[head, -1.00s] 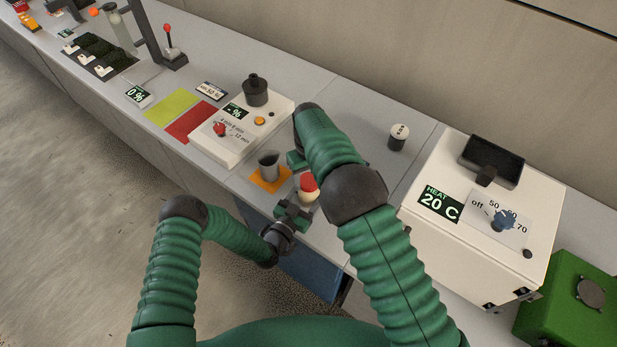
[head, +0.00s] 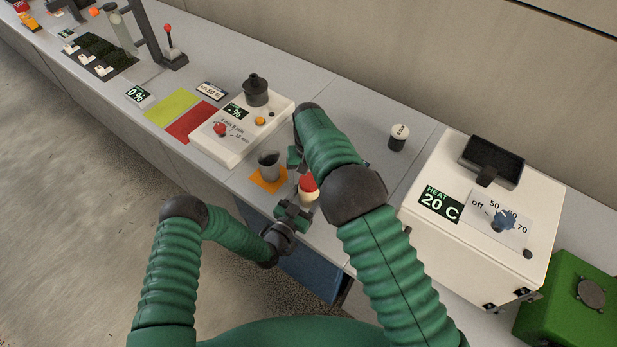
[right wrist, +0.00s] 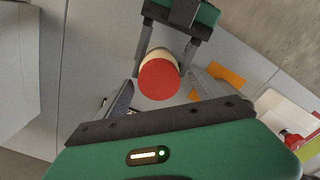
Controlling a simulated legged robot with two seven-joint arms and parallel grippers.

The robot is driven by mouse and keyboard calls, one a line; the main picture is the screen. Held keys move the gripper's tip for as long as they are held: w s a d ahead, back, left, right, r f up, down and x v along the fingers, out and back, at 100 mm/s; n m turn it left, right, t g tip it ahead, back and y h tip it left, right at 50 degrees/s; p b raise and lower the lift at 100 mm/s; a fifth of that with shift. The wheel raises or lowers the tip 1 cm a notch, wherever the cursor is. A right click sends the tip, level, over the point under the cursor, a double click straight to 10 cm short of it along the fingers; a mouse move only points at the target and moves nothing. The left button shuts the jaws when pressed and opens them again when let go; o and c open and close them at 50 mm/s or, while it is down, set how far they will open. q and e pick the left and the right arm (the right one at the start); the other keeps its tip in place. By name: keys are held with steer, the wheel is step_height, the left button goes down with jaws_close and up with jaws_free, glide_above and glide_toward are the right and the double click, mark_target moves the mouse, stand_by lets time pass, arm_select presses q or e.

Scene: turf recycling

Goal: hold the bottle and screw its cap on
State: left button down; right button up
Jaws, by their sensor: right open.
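The bottle (right wrist: 162,54) is cream and upright, with a red cap (head: 308,183) on its top; the cap also shows in the right wrist view (right wrist: 159,79). How tightly the cap sits cannot be seen. My left gripper (head: 298,206) is shut on the bottle, one finger on each side of it in the right wrist view. My right gripper (right wrist: 160,92) is open, its fingers apart on either side of the cap without touching it. In the head view my right arm hides most of that gripper.
A grey cup (head: 269,165) stands on an orange pad (head: 266,185) left of the bottle. A white box with a black knob (head: 255,90) is behind it. A black-and-white cylinder (head: 398,137) and a white heater box (head: 455,235) are to the right. Bench between them is clear.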

step_height(320, 180, up, 4)
steer(key=shift+r, duration=0.25)
steer(key=shift+c, duration=0.5)
steer(key=n, duration=0.2)
steer(key=r+n, duration=0.1)
steer(key=shift+s+n, duration=0.1)
steer(key=shift+n, duration=0.3)
step_height(320, 180, up, 2)
steer(key=n, duration=0.6)
steer(key=shift+r, duration=0.25)
step_height(320, 180, down, 8)
steer(key=shift+f, duration=0.1)
